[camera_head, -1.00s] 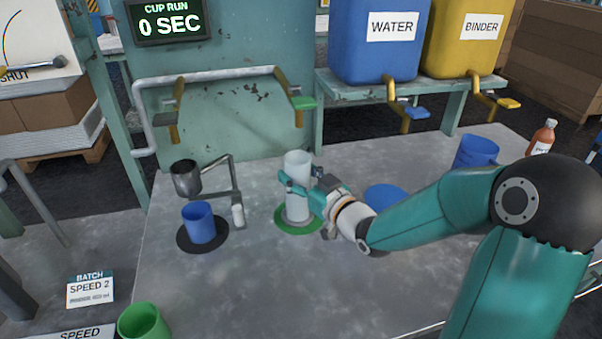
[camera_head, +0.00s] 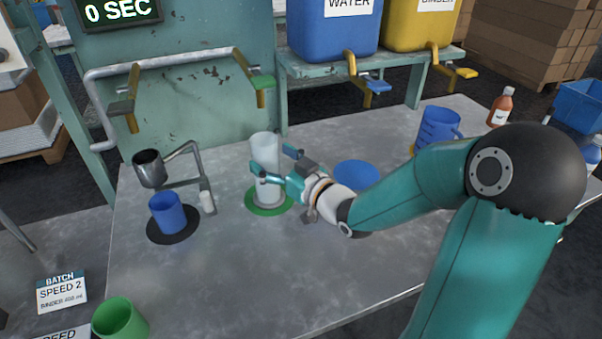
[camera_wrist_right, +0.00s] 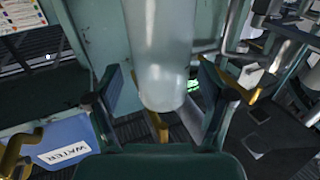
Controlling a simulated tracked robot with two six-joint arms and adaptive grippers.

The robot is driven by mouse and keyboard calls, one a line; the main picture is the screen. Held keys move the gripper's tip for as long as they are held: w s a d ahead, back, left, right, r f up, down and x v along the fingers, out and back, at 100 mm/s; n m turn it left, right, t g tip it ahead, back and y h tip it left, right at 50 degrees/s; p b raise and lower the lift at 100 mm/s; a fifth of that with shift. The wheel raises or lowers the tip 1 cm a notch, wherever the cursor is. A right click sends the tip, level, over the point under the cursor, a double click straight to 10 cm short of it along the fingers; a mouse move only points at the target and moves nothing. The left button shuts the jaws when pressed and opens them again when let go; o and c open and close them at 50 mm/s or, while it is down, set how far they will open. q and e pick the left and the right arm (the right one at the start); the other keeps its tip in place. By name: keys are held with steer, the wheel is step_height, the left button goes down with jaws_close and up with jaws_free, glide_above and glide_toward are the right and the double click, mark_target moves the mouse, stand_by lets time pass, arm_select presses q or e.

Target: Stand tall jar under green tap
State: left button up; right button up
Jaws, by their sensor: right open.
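The tall jar (camera_head: 264,147), translucent and whitish, stands upright on the round green mat (camera_head: 277,209). The green tap (camera_head: 262,83) sticks out from the panel, behind and above the jar in the head view. My right gripper (camera_head: 273,161) is open at the jar, with one finger in front of it and the other at its right. In the right wrist view the jar (camera_wrist_right: 160,50) shows between the two spread fingers, with gaps on both sides. The gripper covers part of the jar's lower half. My left gripper is not in view.
A blue disc (camera_head: 356,174) and a blue jug (camera_head: 437,127) are at the right. A green cup (camera_head: 119,318) is front left. The front middle of the table is bare.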

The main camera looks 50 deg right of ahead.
steer(key=s, duration=0.4)
steer(key=shift+s+a, duration=0.1)
steer(key=shift+a, duration=0.1)
steer(key=shift+s+a+r+b, duration=0.1)
steer(key=shift+s+a+b, duration=0.05)
steer(key=shift+s+b, duration=1.3)
steer(key=shift+s+a+b, duration=0.15)
steer(key=shift+s+b, duration=1.1)
steer(key=shift+b, duration=0.3)
